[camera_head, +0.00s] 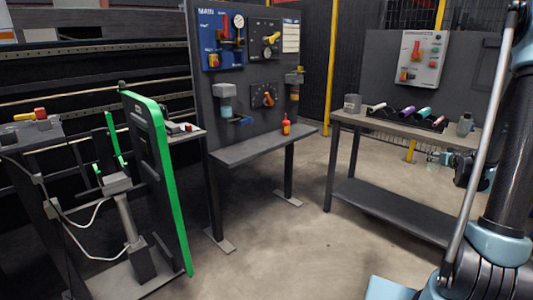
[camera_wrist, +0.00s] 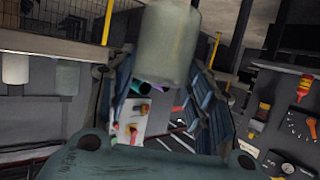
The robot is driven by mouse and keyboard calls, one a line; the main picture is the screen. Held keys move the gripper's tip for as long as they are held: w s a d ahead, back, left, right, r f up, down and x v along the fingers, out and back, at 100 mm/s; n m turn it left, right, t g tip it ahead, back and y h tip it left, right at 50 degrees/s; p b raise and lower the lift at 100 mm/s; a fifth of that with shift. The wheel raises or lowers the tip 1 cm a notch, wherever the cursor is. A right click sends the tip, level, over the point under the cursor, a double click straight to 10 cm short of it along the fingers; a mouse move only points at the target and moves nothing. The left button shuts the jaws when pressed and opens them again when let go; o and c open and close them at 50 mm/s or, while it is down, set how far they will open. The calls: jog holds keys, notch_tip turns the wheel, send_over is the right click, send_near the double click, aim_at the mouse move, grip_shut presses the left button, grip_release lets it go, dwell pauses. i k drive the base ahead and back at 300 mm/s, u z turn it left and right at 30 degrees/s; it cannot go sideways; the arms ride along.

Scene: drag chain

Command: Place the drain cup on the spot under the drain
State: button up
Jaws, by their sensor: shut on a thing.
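My gripper (camera_head: 446,158) is in front of the right workbench at the right of the head view. In the wrist view my gripper (camera_wrist: 163,76) is shut on a pale grey, translucent cup (camera_wrist: 165,40) between its two fingers. The held cup also shows small and faint in the head view (camera_head: 432,158). On the middle panel a unit with a clear bowl (camera_head: 226,106) hangs above a small blue bracket (camera_head: 240,121). I cannot tell for sure which fitting is the drain. No marked spot is clear.
The right workbench (camera_head: 350,118) holds a grey cup (camera_head: 352,103), a dark tray of coloured cylinders (camera_head: 408,114) and another cup (camera_head: 465,124). A green-edged frame (camera_head: 165,190) stands left. Floor between the benches is clear.

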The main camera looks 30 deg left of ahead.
aim_at(244, 145)
jog(key=u, duration=0.85)
jog(key=i, duration=1.05)
jog(key=z, duration=0.05)
